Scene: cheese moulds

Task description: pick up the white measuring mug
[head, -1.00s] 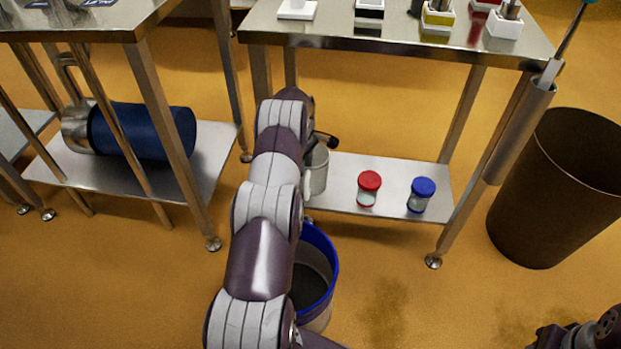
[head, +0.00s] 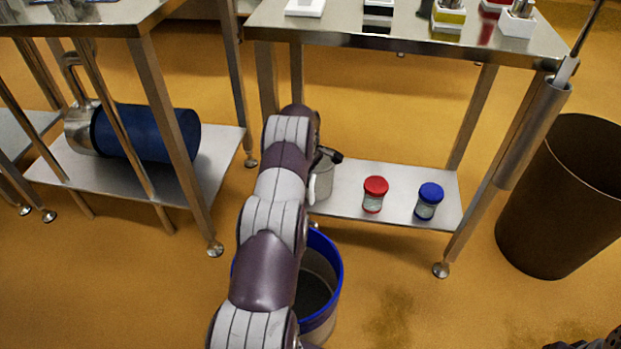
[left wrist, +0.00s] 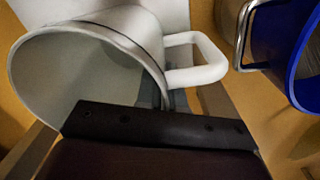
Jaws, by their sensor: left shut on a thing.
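The white measuring mug (head: 322,183) shows partly in the head view, at the left part of the low shelf, behind my left arm. In the left wrist view the mug (left wrist: 125,50) is large, with its open mouth to the left and its handle (left wrist: 197,72) to the right. My left gripper (head: 328,156) is at the mug's rim and shut on it. One dark finger (left wrist: 150,128) crosses the mug's near side. I cannot tell whether the mug's base touches the shelf. Only a dark sliver of my right arm shows at the bottom right corner.
Red-lidded (head: 375,194) and blue-lidded (head: 428,201) jars stand on the low shelf (head: 345,206). A blue-rimmed bucket (head: 337,272) is on the floor close to my left arm. The tabletop (head: 400,40) is above; a brown bin (head: 545,220) stands right.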

